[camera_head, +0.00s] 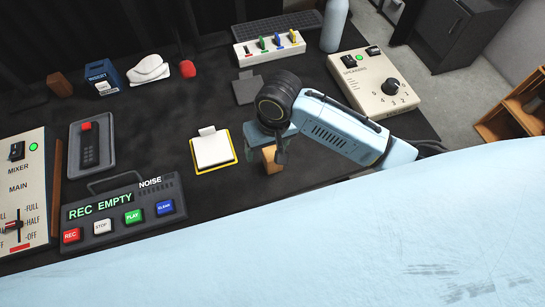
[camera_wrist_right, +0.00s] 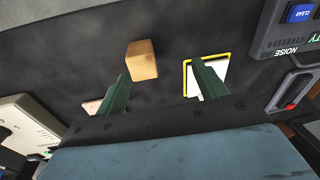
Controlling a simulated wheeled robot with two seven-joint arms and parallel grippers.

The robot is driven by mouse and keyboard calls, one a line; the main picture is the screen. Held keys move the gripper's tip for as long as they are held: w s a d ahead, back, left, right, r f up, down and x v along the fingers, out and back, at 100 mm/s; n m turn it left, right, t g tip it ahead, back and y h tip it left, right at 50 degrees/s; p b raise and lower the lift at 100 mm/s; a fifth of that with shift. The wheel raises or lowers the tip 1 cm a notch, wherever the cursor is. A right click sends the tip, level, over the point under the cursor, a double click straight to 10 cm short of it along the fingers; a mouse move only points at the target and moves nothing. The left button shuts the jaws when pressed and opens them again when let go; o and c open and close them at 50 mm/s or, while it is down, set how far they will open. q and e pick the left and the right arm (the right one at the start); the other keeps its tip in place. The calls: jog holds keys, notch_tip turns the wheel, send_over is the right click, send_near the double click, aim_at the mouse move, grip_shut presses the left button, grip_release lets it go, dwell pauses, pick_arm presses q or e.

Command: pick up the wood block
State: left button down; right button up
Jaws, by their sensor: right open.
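The wood block (camera_head: 271,160) is a small light-brown block on the dark table, partly hidden by my right gripper (camera_head: 267,146) in the head view. In the right wrist view the wood block (camera_wrist_right: 142,60) shows just beyond the dark green fingertips, closer to the left-hand finger. My right gripper (camera_wrist_right: 160,68) is open, with nothing between its fingers that I can see held. Whether a finger touches the block I cannot tell. My left gripper is not in view.
A yellow-edged notepad (camera_head: 213,151) lies left of the block. A recorder (camera_head: 122,210) with coloured buttons stands at the front left, and a speakers box (camera_head: 375,84) at the right. A second, darker brown block (camera_head: 59,84) is at the far left. Table around the block is clear.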

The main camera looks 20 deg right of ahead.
aim_at(268, 153)
jog(key=shift+w+d+r+m+g+h, duration=0.15)
jog(key=shift+w+d+r+m+h, duration=0.1)
jog(key=shift+w+d+r+h, duration=0.25)
jog(key=shift+w+d+r+m+g+h, duration=0.15)
jog(key=shift+w+d+r+m+h, duration=0.15)
jog(key=shift+w+d+r, duration=0.35)
notch_tip(268, 153, down, 14)
jog(key=b, duration=0.2)
jog(key=shift+w+r+b, duration=0.1)
jog(key=shift+r+b, duration=0.05)
jog(key=shift+b, duration=0.15)
jog(key=c, duration=1.1)
